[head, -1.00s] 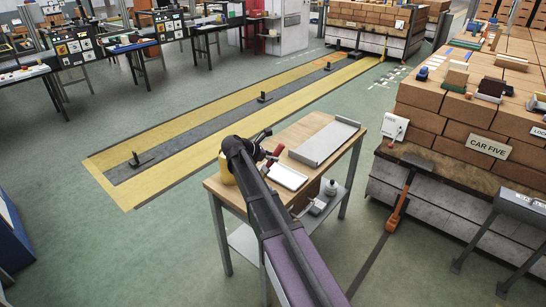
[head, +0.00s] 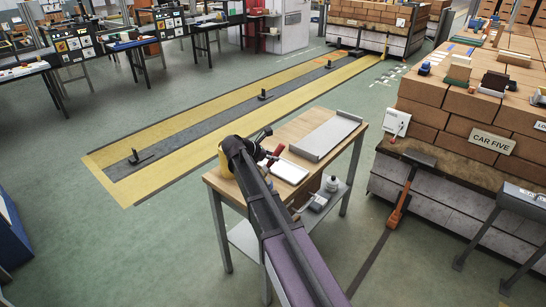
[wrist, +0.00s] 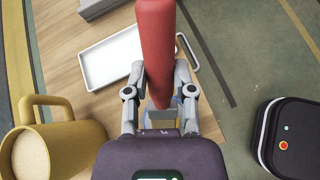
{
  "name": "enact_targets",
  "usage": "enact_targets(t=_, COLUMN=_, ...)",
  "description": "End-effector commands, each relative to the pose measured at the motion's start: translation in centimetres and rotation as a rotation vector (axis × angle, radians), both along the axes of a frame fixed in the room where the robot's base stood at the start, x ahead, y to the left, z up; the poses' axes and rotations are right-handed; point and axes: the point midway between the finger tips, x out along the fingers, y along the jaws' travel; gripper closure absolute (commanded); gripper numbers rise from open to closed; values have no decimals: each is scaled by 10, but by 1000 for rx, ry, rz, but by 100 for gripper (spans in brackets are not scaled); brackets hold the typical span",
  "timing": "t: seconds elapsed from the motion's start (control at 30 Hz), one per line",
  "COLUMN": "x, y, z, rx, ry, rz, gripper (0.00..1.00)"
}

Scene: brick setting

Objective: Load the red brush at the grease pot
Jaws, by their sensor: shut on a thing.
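The red brush (wrist: 157,35) stands out between the fingers of my gripper (wrist: 160,78) in the wrist view, its red handle running up past the top edge. My gripper is shut on it. Its lower end is mostly hidden by the fingers. A yellow pot with a handle (wrist: 60,150), likely the grease pot, is at the lower left, apart from the brush. In the head view the yellow pot (head: 225,162) is partly hidden behind my arm, at the left end of the wooden worktable (head: 285,133). The brush (head: 276,151) shows as small red bits there.
A white shallow tray (wrist: 105,60) lies on the tabletop near the brush. A long grey tray (head: 325,137) lies at the table's far end. A lower shelf (head: 246,238) holds a small bottle (head: 332,184). A brick stack (head: 450,115) stands to the right.

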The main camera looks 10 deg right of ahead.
Motion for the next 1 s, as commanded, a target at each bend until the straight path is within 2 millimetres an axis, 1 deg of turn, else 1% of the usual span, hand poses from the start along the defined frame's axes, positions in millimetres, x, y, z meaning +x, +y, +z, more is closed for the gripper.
enact_targets(t=1.0, x=0, y=-3, z=-6, rx=0, ry=0, rz=-3, gripper=100)
